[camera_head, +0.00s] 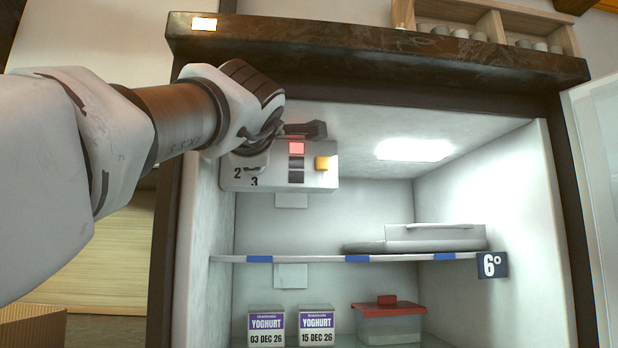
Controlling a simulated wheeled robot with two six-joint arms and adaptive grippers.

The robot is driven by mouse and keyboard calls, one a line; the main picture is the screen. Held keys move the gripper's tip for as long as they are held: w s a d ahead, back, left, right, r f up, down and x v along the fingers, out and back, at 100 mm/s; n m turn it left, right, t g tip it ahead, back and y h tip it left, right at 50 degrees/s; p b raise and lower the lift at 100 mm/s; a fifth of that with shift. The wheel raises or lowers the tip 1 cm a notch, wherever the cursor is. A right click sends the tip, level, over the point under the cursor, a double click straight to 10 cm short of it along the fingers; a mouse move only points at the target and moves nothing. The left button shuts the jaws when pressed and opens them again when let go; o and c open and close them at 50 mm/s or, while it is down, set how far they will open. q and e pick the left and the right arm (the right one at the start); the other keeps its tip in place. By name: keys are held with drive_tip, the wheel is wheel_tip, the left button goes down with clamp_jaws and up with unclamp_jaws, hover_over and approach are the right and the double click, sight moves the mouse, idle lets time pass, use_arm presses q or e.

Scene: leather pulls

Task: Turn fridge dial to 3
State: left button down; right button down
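The fridge control box (315,180) is a white unit under the ceiling of the open fridge, at its upper left. The numbers 2 and 3 show on its lower left face. The dial itself is mostly or fully hidden behind my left gripper (283,140), so its setting cannot be read. The gripper comes in from the left and covers the box's upper left part. One dark finger sticks out to the right above the box. Whether the fingers are closed, or touch the dial, cannot be told. My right gripper is not in view.
Below are a shelf (320,259) with a 6° tag (492,265), two yoghurt cartons (266,328) and a red-lidded container (388,325). The open door (600,130) stands at right.

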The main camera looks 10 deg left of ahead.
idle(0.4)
use_arm(q)
drive_tip(key=c, duration=1.2)
unclamp_jaws()
